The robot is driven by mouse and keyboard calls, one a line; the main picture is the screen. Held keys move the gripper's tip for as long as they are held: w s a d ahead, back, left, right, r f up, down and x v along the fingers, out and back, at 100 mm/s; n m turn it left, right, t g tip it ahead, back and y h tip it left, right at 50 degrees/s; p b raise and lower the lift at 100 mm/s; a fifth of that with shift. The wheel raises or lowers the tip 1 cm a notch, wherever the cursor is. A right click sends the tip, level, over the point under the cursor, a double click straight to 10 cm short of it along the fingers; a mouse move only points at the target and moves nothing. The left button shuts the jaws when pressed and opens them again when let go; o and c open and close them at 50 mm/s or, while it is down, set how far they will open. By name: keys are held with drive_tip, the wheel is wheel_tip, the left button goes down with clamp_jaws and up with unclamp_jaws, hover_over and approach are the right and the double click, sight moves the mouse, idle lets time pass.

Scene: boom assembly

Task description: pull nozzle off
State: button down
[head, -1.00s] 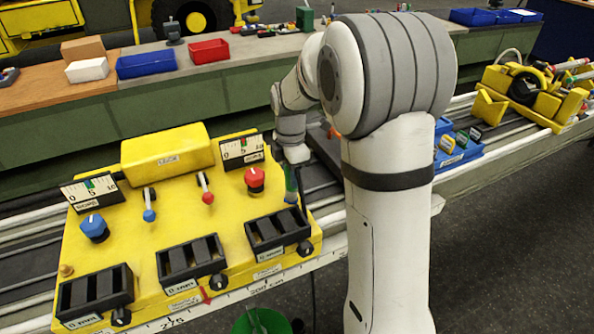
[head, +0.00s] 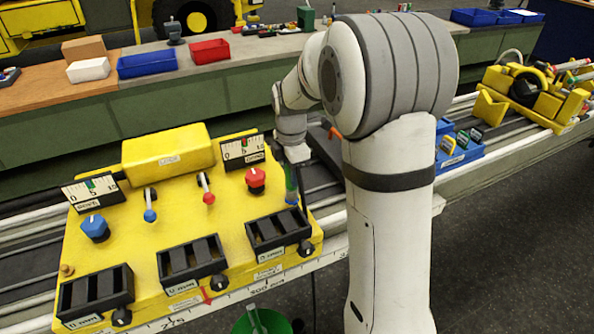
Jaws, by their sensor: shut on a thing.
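The yellow control panel (head: 235,205) lies on the rails at the left. A slim green and blue piece (head: 291,185), which looks like the nozzle, stands upright at its right edge, beside the red knob (head: 256,180). My gripper (head: 292,164) points down at the top of this piece and is shut on it. My wrist and the small size hide the fingertips and the exact contact. I cannot tell whether the lower end of the piece is still seated.
Black holders (head: 280,231) line the panel's front edge. A green bucket (head: 262,321) stands on the floor below. Blue bins with clamps (head: 459,147) and a yellow assembly (head: 535,95) are at the right. The back bench carries a blue bin (head: 147,63) and a red bin (head: 209,51).

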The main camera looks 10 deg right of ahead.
drive_tip(key=shift+w+r, duration=0.1)
drive_tip(key=shift+r, duration=0.1)
drive_tip(key=shift+s+r+p, duration=0.2)
drive_tip(key=shift+r+p, duration=1.4)
drive_tip(key=shift+r, duration=0.55)
